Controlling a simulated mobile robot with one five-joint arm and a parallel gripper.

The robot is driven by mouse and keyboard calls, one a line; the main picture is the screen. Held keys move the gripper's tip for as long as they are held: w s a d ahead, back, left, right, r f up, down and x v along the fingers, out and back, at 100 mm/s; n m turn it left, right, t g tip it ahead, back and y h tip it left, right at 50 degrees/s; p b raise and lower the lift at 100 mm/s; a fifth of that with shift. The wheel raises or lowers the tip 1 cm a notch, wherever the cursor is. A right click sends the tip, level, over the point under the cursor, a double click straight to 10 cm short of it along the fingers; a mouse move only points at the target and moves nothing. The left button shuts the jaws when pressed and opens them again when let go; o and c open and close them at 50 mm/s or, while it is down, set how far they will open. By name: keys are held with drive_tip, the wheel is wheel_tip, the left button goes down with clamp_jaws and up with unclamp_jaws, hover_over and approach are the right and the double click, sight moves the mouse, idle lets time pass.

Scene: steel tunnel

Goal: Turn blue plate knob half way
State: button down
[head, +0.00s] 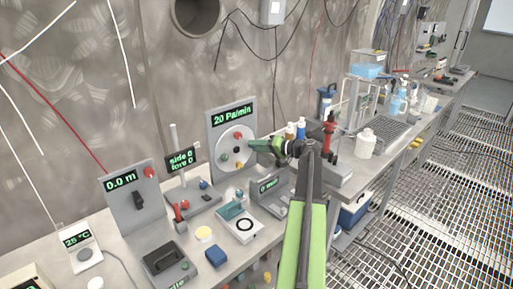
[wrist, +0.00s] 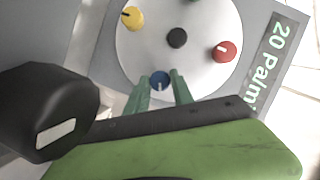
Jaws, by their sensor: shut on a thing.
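The blue plate knob (wrist: 159,80) sits on the round white disc (wrist: 143,51) of the upright grey panel that reads "20 Pa/min". My gripper (wrist: 161,82) has its two green fingers on either side of the knob and is shut on it. A pale mark shows on the knob's face. On the same disc are a yellow knob (wrist: 132,17), a red knob (wrist: 223,51) and a black centre piece (wrist: 177,38). In the head view my gripper (head: 252,145) reaches the disc's right edge and hides the blue knob.
A panel reading "0.0 m" (head: 120,184) stands to the left. A small "side 0 / fore 0" display (head: 181,160) stands between the panels. A blue block (head: 216,256) lies on the bench in front. Bottles and a red stand (head: 329,130) are to the right.

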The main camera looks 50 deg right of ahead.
drive_tip(key=shift+f, duration=0.1)
drive_tip(key=c, duration=1.1)
unclamp_jaws()
drive_tip(key=shift+s, duration=0.1)
drive_tip(key=p+v, duration=0.3)
drive_tip(key=v, duration=1.4)
drive_tip(key=shift+p, duration=0.35)
drive_tip(key=shift+s, duration=0.15)
